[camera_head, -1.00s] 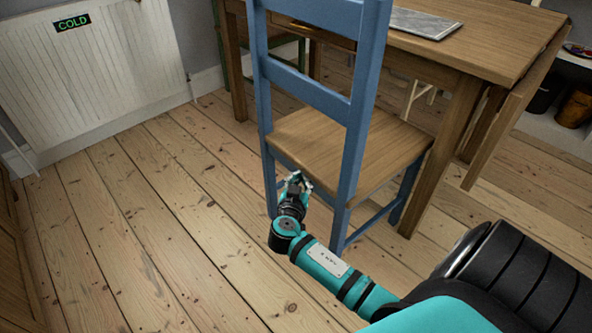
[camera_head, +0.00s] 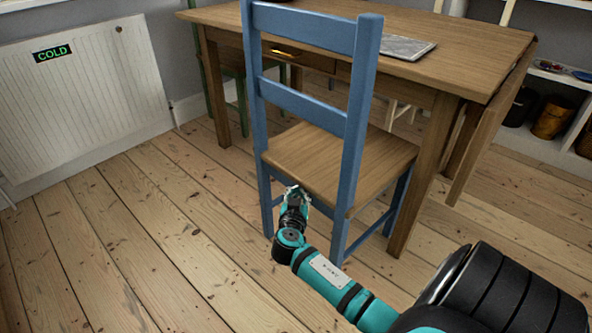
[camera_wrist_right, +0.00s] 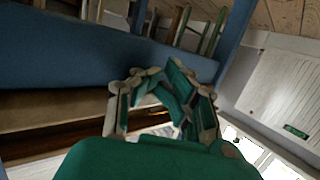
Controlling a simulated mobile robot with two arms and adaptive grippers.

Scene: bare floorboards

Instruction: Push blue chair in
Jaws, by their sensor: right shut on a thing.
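The blue chair (camera_head: 362,95) has a blue frame and a brown wooden seat. It stands upright in the head view with its back towards me and its seat facing the wooden table (camera_head: 470,62). The front of the seat is close to the table's near right leg. My right gripper (camera_head: 294,193) is low behind the chair, at the rear edge of the seat between the back posts. In the wrist view the right gripper's fingers (camera_wrist_right: 165,98) are drawn together beside a blue chair part (camera_wrist_right: 90,55); the exact contact is hard to see. My left gripper is not in view.
A white radiator (camera_head: 85,95) with a COLD sign stands at the left wall. A green chair (camera_head: 212,85) is at the table's far left. A grey mat (camera_head: 405,47) lies on the table. Shelves with dark pots (camera_head: 553,117) are at right. Floorboards left of the chair are clear.

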